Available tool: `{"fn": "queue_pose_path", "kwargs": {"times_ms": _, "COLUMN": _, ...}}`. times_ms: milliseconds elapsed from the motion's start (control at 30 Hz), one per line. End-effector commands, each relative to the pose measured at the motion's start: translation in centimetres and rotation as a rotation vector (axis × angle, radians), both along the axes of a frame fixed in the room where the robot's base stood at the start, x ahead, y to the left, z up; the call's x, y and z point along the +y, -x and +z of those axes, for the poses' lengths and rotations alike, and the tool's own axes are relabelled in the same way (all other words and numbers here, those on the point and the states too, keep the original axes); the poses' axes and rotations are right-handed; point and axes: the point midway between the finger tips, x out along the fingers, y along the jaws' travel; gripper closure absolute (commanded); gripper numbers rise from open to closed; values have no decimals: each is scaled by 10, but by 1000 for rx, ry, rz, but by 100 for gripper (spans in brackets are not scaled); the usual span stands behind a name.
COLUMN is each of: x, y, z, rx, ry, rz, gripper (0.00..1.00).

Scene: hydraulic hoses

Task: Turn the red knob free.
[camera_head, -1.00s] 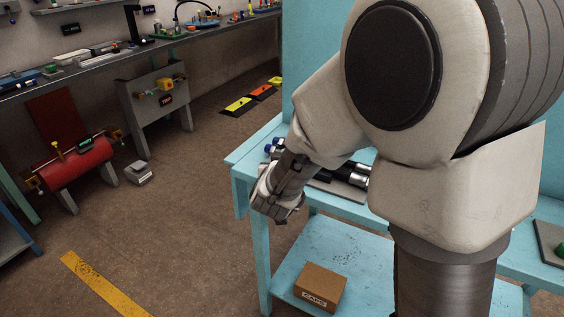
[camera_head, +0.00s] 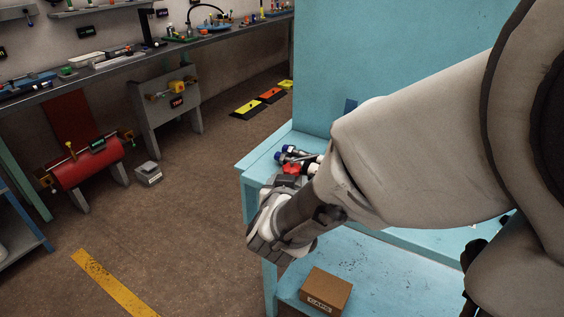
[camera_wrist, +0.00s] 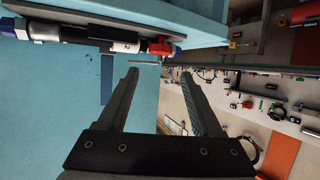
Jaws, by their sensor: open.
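The red knob (camera_head: 291,168) shows at the front left of the light-blue bench, beside blue-ended dark fittings (camera_head: 290,153) and partly hidden by my arm. In the wrist view the red knob (camera_wrist: 160,47) lies at the end of a dark hose fitting (camera_wrist: 75,33) with a white band marked 2. My gripper (camera_wrist: 160,74) is open, its two dark fingers apart and nothing between them. The knob appears beyond the fingertips, apart from them.
The light-blue bench (camera_head: 252,165) has a back panel (camera_head: 390,60) and a lower shelf with a brown CAPS box (camera_head: 326,291). Open floor lies left of the bench. A red tank (camera_head: 90,165) stands on the floor further left.

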Motion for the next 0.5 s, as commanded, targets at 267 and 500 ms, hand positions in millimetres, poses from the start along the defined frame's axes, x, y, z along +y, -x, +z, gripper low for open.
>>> {"fn": "queue_pose_path", "kwargs": {"times_ms": 267, "x": 4, "y": 24, "z": 5, "rx": -4, "ry": -3, "rz": 2, "gripper": 33}}
{"fn": "queue_pose_path", "kwargs": {"times_ms": 500, "x": 7, "y": 45, "z": 13, "rx": -3, "ry": -6, "rz": 4, "gripper": 33}}
